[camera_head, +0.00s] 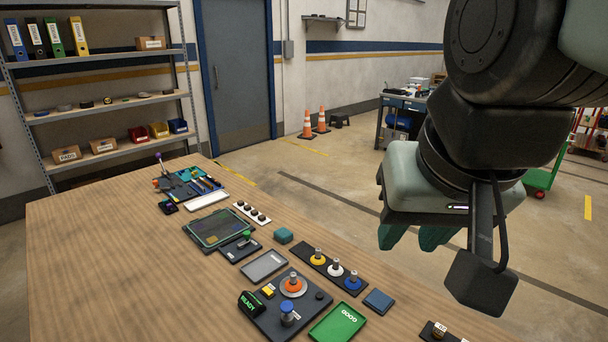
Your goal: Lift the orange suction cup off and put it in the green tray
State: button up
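The orange suction cup (293,285) with a metal stem stands upright on a pale round disc on a dark plate (264,316). The green tray (326,334), marked GOOD, lies flat just right of that plate and looks empty. My gripper (414,238) hangs in the air at the right, above and well apart from the cup and the tray. Its two teal fingers point down with a gap between them, and nothing shows between them.
A blue-topped knob (287,310) and a READY box (251,303) stand close to the orange cup. A black strip (305,252) holds yellow, white and blue cups behind it. A grey tray (264,266) lies nearby. The table's left side is clear.

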jog(key=shift+o, duration=1.1)
jog(key=w+a+m+g, duration=0.1)
jog(key=w+a+m, duration=0.1)
jog(key=w, duration=0.8)
jog(key=shift+w+a+f+m+g, duration=0.3)
jog(key=shift+w+m, duration=0.1)
jog(key=shift+m, duration=0.5)
jog(key=m+g, duration=0.4)
jog(key=m, duration=0.7)
send_over(292, 274)
notch_tip(292, 274, down, 29)
jog(key=shift+m, duration=0.3)
notch_tip(292, 274, down, 12)
jog(key=shift+r, duration=0.25)
grip_shut()
jog(key=shift+r, duration=0.1)
